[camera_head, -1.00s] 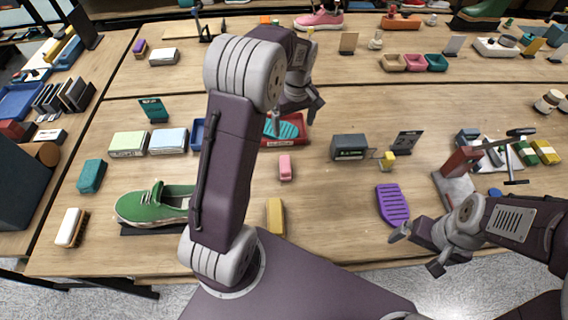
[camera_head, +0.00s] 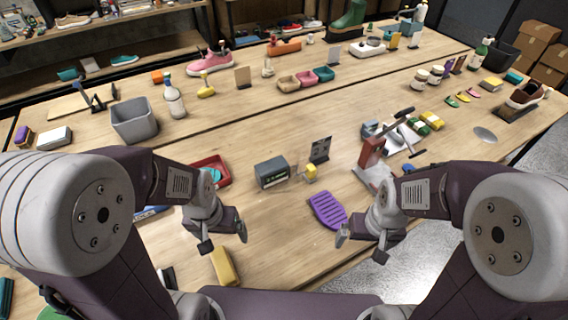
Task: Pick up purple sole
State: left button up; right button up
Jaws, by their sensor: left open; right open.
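The purple sole (camera_head: 329,210) lies flat on the wooden table, right of centre, with slots across it. My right gripper (camera_head: 360,245) is open and empty, just to the right of and nearer than the sole's near end. It appears apart from the sole. My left gripper (camera_head: 225,243) is open and empty over the table, well to the left of the sole, near a yellow block (camera_head: 225,266).
A dark grey box (camera_head: 271,172), a small yellow item (camera_head: 310,173) and a black card stand (camera_head: 320,150) stand behind the sole. A red-and-grey press-like tool (camera_head: 373,152) is behind my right gripper. A red tray (camera_head: 211,172) lies at left. Bare table surrounds the sole's left side.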

aim_at(331, 214)
jog(key=k+l, duration=0.15)
jog(key=l, duration=0.2)
jog(key=k+l, duration=0.15)
jog(key=l, duration=0.15)
jog(key=k+l, duration=0.15)
jog(key=l, duration=0.2)
jog(key=k+l, duration=0.15)
jog(key=l, duration=0.2)
jog(key=k+l+z, duration=0.1)
jog(key=i+j, duration=0.2)
jog(key=i, duration=0.15)
